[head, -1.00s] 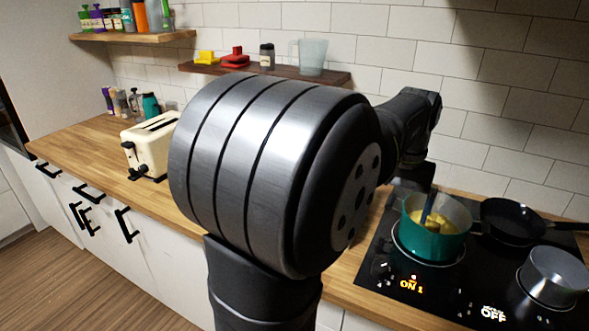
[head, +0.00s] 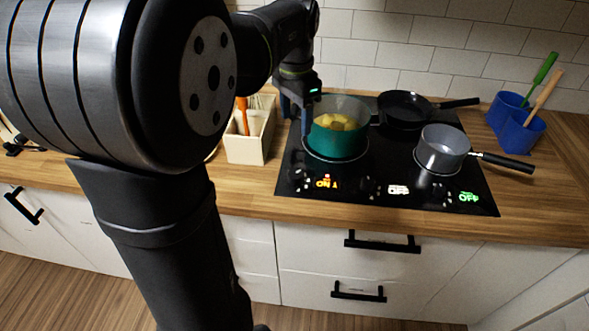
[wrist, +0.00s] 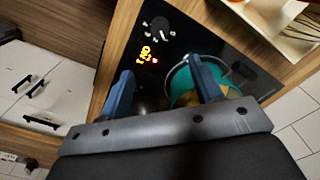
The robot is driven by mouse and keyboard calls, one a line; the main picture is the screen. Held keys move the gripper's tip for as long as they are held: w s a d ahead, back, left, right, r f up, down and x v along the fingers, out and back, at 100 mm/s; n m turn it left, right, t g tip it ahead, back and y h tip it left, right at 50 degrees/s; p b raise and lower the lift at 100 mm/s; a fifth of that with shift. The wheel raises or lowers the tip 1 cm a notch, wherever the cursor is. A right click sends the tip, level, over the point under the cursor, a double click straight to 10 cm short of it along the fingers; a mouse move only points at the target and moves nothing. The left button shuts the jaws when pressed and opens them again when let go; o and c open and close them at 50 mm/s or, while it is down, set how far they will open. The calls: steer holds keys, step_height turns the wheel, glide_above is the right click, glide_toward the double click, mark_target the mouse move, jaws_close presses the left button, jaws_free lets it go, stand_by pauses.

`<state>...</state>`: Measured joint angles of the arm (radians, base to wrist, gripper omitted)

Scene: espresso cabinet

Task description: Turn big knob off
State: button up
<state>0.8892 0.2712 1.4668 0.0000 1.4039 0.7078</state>
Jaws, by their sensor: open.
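The black cooktop (head: 285,187) has an orange "ON 1" display (head: 327,182) at its front left, and two other displays read OFF. A dark round knob (wrist: 158,29) with a light mark sits beside the orange display (wrist: 147,54) in the wrist view. In the head view the knobs are small and hard to make out. My gripper (head: 296,115) is over the cooktop's left side, beside the teal pot (head: 338,146). In the wrist view my gripper (wrist: 162,84) has its blue fingers spread with nothing held, and the knob lies beyond them, apart.
The teal pot with yellow food stands close to my fingers. A black pan (head: 405,109) and a grey saucepan (head: 442,151) stand to its right. A cream utensil box (head: 248,140) is left of the cooktop, and blue holders (head: 520,132) are at far right.

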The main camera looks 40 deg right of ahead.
glide_toward(295, 174)
steer(key=shift+m, duration=0.4)
step_height(295, 174, down, 9)
steer(key=shift+d, duration=0.1)
steer(key=c, duration=1)
